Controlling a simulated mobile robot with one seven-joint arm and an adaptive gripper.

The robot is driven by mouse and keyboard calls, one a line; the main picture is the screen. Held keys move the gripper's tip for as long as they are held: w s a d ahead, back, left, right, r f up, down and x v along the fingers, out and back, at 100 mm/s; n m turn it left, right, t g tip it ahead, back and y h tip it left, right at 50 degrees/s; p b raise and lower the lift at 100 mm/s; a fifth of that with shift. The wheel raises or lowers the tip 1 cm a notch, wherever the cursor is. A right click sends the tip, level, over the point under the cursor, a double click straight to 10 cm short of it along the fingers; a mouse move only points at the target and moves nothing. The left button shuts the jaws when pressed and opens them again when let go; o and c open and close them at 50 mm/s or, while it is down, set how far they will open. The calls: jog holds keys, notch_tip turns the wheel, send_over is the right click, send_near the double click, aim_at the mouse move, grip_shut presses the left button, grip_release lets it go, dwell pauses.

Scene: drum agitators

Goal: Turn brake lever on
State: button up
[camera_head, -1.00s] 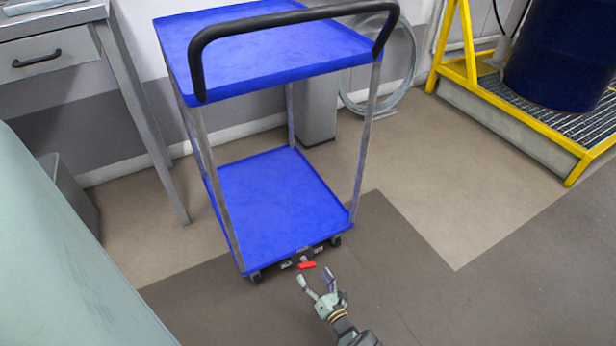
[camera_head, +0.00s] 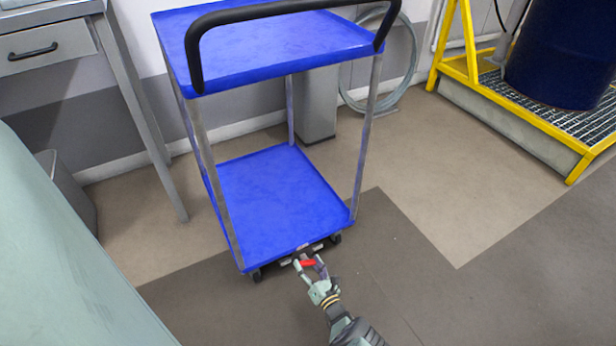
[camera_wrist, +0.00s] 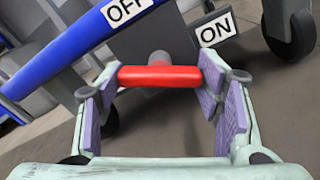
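The red brake lever (camera_head: 307,263) sticks out under the front edge of the blue cart's lower shelf (camera_head: 285,195). In the wrist view the red lever (camera_wrist: 160,76) lies crosswise between the fingertips of my gripper (camera_wrist: 160,88). The fingers are apart, one near each end of the lever; whether either pad touches it I cannot tell. In the head view my gripper (camera_head: 308,268) is at the lever, low in front of the cart. An OFF label (camera_wrist: 125,10) is above and left of the lever, and an ON label (camera_wrist: 215,30) is to its right.
A cart caster (camera_wrist: 290,32) stands right of the lever. A metal table (camera_head: 130,100) is at the left, and a yellow-framed platform (camera_head: 540,135) with a blue drum (camera_head: 565,50) is at the right. The floor right of the cart is clear.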

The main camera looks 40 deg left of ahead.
jog(key=c, duration=0.6)
jog(key=shift+n, duration=2.9)
jog(key=o, duration=1.2)
